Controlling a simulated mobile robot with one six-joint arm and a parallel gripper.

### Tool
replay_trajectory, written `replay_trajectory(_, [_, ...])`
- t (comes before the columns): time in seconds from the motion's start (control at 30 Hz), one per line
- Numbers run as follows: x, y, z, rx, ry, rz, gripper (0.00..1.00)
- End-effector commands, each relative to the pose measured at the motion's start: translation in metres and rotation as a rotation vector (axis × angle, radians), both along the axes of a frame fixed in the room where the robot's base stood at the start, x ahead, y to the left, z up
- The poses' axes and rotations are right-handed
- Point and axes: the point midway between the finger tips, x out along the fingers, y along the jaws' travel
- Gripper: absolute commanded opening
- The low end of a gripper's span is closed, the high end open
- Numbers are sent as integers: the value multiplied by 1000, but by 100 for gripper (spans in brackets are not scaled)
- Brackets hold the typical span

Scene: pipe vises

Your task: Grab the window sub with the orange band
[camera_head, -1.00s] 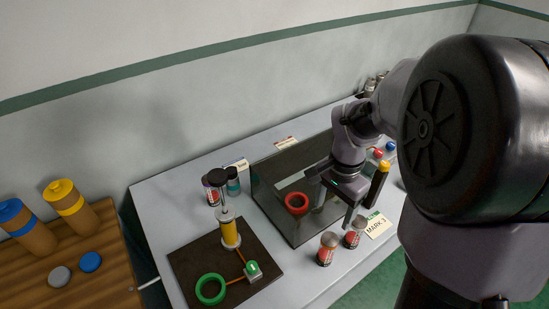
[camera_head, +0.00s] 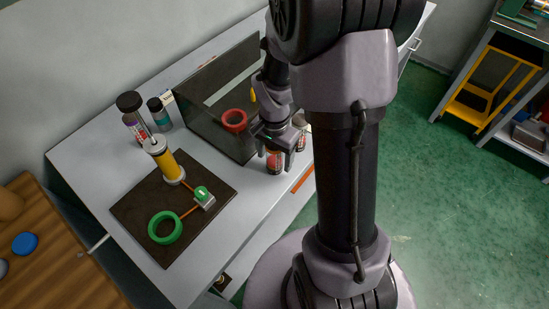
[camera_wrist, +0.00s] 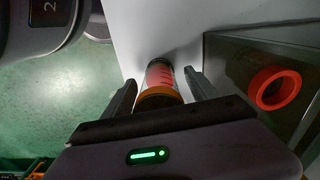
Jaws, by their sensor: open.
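The window sub with the orange band (camera_wrist: 160,98) stands between my fingers in the wrist view, with a red body beyond the band. In the head view a small red cylinder (camera_head: 274,164) shows under my gripper (camera_head: 273,146), partly covered by it. My gripper (camera_wrist: 160,80) is open, with one finger on each side of the sub. A gap shows on the right side; whether the left finger touches it I cannot tell. A second cylinder (camera_head: 301,124) with a pale top stands just to the right, partly hidden by my arm.
A dark glassy bin (camera_head: 205,118) with a red ring (camera_head: 234,120) stands close beside the gripper. A dark board (camera_head: 135,212) carries a yellow cylinder (camera_head: 167,163) and a green ring (camera_head: 165,227). Dark-capped bottles (camera_head: 133,117) stand behind it. The table's front edge is near the sub.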

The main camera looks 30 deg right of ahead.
Motion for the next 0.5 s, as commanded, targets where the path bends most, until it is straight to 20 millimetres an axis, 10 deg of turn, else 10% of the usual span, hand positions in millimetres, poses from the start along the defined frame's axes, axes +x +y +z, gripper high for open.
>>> replay_trajectory(0.1, [0, 0, 1, 0, 0, 0, 66])
replay_trajectory(0.5, [0, 0, 2, 0, 0, 0, 0])
